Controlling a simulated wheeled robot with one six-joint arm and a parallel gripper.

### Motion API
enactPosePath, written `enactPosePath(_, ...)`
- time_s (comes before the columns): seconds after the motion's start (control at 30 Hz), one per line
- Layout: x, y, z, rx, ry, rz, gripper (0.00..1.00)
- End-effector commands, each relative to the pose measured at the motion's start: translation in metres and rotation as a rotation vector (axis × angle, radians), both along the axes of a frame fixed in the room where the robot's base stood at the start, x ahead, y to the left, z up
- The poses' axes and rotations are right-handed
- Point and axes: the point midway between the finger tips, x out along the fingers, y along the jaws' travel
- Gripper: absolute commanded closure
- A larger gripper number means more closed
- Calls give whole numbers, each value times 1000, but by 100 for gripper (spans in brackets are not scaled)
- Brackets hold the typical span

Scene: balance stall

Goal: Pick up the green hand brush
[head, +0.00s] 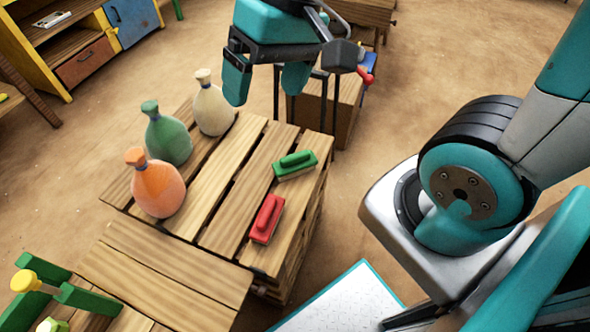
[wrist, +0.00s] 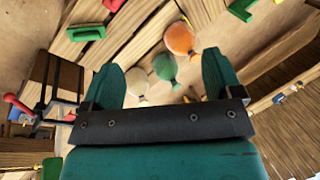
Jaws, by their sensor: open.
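The green hand brush (head: 295,165) lies on the slatted wooden crate top (head: 232,205), near its right edge. It also shows in the wrist view (wrist: 88,33), at the upper left beyond the left finger. My gripper (head: 266,84) is open and empty. It hangs above and beyond the crate's far edge, apart from the brush. In the wrist view its two teal fingers (wrist: 162,78) stand wide apart, with bottles showing between them.
A red hand brush (head: 267,218) lies just in front of the green one. An orange bottle (head: 158,188), a green bottle (head: 167,138) and a cream bottle (head: 212,108) stand on the crate's left side. A wooden box (head: 345,105) stands behind the crate.

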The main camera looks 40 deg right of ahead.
Motion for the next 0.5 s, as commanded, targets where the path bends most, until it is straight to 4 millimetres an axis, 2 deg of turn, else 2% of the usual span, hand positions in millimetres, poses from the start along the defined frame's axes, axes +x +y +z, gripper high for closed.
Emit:
enactPosePath(0.03, 22, -14, -43, -4, 60, -176, 15)
enactPosePath(0.2, 84, -71, -128, -7, 247, -796, 15)
enactPosePath(0.3, 111, -109, -178, -2, 350, -1135, 15)
enactPosePath(0.4, 128, -143, -219, 5, 433, -1419, 15)
enactPosePath(0.5, 137, -168, -248, 12, 491, -1621, 15)
